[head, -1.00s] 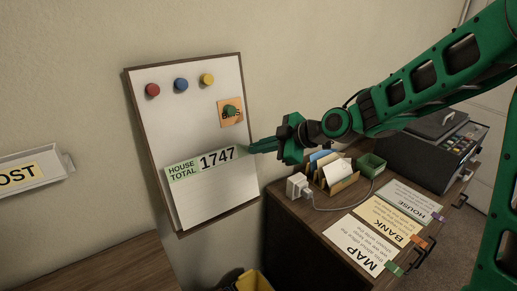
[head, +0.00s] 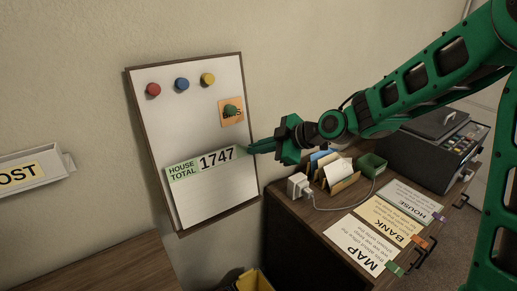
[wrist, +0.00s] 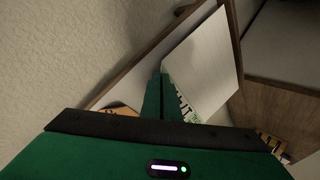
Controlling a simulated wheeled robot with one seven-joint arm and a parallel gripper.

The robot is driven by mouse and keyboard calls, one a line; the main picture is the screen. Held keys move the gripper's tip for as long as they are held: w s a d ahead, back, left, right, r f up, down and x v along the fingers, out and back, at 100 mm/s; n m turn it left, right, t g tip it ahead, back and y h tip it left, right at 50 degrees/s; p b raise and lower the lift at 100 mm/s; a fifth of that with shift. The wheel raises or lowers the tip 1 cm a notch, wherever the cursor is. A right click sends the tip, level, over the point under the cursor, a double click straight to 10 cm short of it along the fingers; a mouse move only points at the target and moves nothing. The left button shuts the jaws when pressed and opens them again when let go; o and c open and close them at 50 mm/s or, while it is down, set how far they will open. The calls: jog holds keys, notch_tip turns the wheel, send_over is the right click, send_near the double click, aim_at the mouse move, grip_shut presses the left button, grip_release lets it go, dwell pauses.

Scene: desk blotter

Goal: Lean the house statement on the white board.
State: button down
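The house statement (head: 205,195) is a white sheet with a green "HOUSE TOTAL" label and the number 1747 along its top. It lies slightly tilted against the lower part of the white board (head: 190,120), which has a brown frame and hangs on the wall. My gripper (head: 248,150) comes from the right, its fingers closed at the sheet's upper right corner. In the wrist view, the shut fingers (wrist: 160,88) meet the edge of the statement (wrist: 205,60) beside its printed strip. The exact contact between fingertips and paper is small and partly hidden.
Red (head: 153,89), blue (head: 181,84) and yellow (head: 207,79) magnets sit at the board's top. A green magnet holds an orange note (head: 231,112). The cabinet right holds a charger (head: 298,185), a letter holder (head: 338,175), a green box (head: 372,165), several cards and a printer (head: 430,145).

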jog(key=shift+w+a+f, duration=0.55)
jog(key=shift+w+f, duration=0.2)
jog(key=shift+w, duration=0.05)
jog(key=c, duration=2)
grip_release()
jog(key=v, duration=1)
jog(key=shift+s+d+r, duration=0.1)
jog(key=shift+s+d, duration=0.1)
jog(key=shift+d, duration=0.15)
